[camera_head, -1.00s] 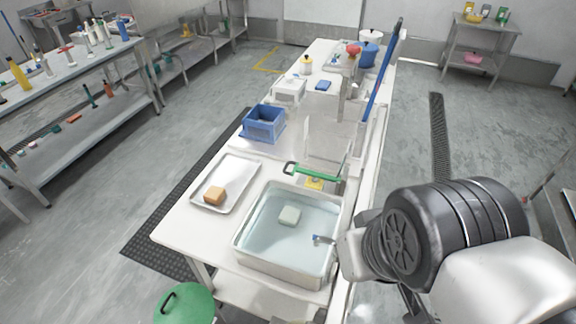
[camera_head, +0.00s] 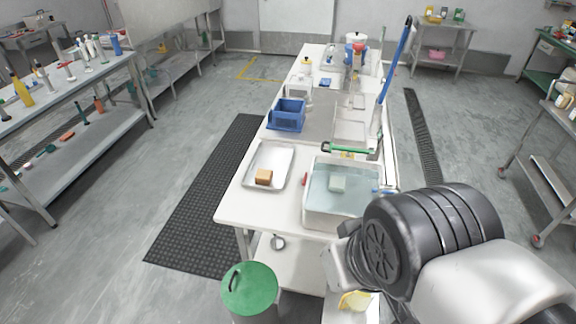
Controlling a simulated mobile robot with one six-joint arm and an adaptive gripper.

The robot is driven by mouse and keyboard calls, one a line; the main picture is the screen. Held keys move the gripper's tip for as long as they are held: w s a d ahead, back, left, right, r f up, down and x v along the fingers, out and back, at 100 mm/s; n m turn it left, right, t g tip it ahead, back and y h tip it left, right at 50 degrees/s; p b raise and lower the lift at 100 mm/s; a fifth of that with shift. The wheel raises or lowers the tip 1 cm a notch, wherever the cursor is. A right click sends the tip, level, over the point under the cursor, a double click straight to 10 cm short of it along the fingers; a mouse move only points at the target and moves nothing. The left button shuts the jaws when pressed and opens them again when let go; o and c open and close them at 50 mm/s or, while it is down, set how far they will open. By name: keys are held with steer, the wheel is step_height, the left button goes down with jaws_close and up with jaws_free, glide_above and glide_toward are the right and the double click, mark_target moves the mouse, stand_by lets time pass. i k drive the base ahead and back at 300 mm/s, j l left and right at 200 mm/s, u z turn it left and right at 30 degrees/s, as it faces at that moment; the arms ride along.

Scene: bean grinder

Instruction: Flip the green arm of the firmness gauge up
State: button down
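The firmness gauge's green arm (camera_head: 347,149) lies roughly level across the far side of the water basin on the white table. A small yellow part (camera_head: 347,156) shows just under it, and the rest of the gauge is too small to make out. The dark and silver links of my own arm fill the lower right of the view, nearer than the basin and well apart from the green arm. The fingers of my gripper do not show.
A blue crate (camera_head: 287,116) stands behind. A green-lidded bin (camera_head: 249,288) stands in front.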

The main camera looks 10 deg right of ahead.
mark_target(348, 149)
steer(key=i+j+z, duration=0.25)
steer(key=j, duration=1.25)
steer(key=j+z, duration=0.3)
steer(key=j, duration=1.25)
steer(key=i+j+z, duration=0.15)
steer(key=i, duration=0.35)
steer(key=i+j+z, duration=0.15)
steer(key=i+j, duration=0.2)
steer(key=i+j+z, duration=0.15)
steer(key=i+j, duration=0.2)
steer(key=i, duration=0.2)
steer(key=i+l, duration=0.3)
steer(key=i, duration=0.1)
